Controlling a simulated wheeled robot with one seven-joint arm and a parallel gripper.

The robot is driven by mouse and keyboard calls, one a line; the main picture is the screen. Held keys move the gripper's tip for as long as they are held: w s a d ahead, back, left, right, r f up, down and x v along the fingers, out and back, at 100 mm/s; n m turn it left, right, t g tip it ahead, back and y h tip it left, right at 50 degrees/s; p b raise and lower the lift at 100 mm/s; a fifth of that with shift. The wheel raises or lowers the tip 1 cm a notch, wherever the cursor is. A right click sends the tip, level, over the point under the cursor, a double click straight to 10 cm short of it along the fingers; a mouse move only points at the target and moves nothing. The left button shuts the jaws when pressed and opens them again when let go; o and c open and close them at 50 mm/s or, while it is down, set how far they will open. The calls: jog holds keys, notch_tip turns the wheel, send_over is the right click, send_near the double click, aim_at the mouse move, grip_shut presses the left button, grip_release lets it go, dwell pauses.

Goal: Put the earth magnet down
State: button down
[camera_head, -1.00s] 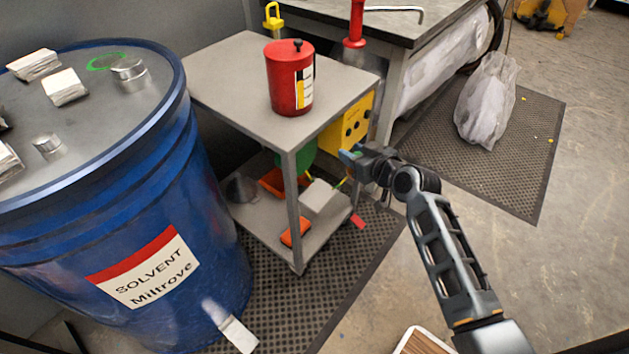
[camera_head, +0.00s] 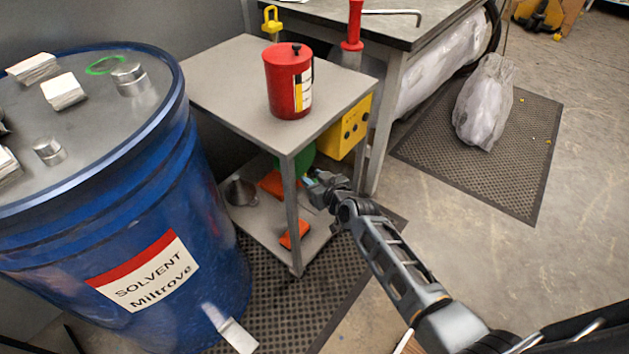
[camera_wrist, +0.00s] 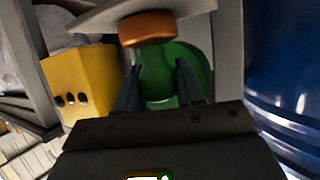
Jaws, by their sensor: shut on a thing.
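The grey cart (camera_head: 225,75) carries a red canister (camera_head: 288,85) on top. Its lower shelf holds orange items (camera_head: 293,236), a metal funnel (camera_head: 240,191) and a green round object (camera_head: 305,157). A yellow box (camera_head: 346,128) hangs at its side. The blue solvent drum (camera_head: 175,215) stands left.

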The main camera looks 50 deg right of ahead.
jog(key=c, duration=1.2)
grip_release()
jog(key=shift+f, duration=0.15)
jog(key=o, duration=0.5)
